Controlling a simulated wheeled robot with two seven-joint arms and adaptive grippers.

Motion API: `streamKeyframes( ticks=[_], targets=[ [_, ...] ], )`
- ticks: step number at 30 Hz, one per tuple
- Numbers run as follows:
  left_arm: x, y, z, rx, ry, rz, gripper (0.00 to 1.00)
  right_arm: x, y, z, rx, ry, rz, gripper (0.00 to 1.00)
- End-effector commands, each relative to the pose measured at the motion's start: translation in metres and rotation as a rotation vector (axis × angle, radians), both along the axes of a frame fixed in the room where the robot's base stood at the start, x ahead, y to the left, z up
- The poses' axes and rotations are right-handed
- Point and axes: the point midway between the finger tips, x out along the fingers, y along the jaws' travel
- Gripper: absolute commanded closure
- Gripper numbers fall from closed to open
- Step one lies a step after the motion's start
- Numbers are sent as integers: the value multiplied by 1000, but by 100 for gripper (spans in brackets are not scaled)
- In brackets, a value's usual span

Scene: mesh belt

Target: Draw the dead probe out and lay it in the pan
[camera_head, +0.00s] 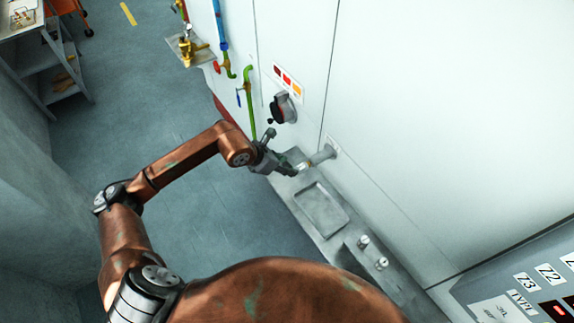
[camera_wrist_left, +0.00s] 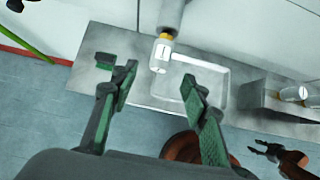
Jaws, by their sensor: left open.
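The probe is a pale cylinder with a yellow band. In the head view the probe (camera_head: 303,166) sticks out of a grey tube (camera_head: 324,154) on the white wall. In the left wrist view the probe (camera_wrist_left: 161,54) hangs below the tube, ahead of my open jaws. My left gripper (camera_head: 287,165) is open close to the probe's free end; its green-padded fingers (camera_wrist_left: 155,92) stand apart with nothing between them. The pan (camera_head: 335,222) is a shallow grey rectangular tray on the ledge below the tube; its rim also shows in the left wrist view (camera_wrist_left: 228,90). My right gripper (camera_wrist_left: 263,150) appears small in the left wrist view.
A grey holder with two pale cylinders (camera_head: 363,242) stands beside the pan. A dark rotary switch (camera_head: 283,108) and green pipe (camera_head: 249,100) are on the wall nearby. A labelled panel (camera_head: 520,285) is at lower right. Floor (camera_head: 120,120) left of the ledge is clear.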

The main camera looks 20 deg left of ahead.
Motion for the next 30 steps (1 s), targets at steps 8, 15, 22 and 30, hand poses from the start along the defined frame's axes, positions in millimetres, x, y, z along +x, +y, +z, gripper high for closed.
streamKeyframes(
  ticks=[8, 15, 22, 30],
  targets=[
    [10, -9, -19, -2, 3, 0, 58, -1, 0, -11, 0, 2, -1, 60],
    [22, -19, -37, -4, 2, -1, 58, -2, 2, -21, 2, 3, -2, 60],
    [33, -28, -55, -4, 1, -2, 58, -3, 4, -37, 5, 5, -3, 60],
    [43, -35, -70, -4, 2, -1, 58, -5, 5, -54, 5, 9, -3, 60]
  ],
)
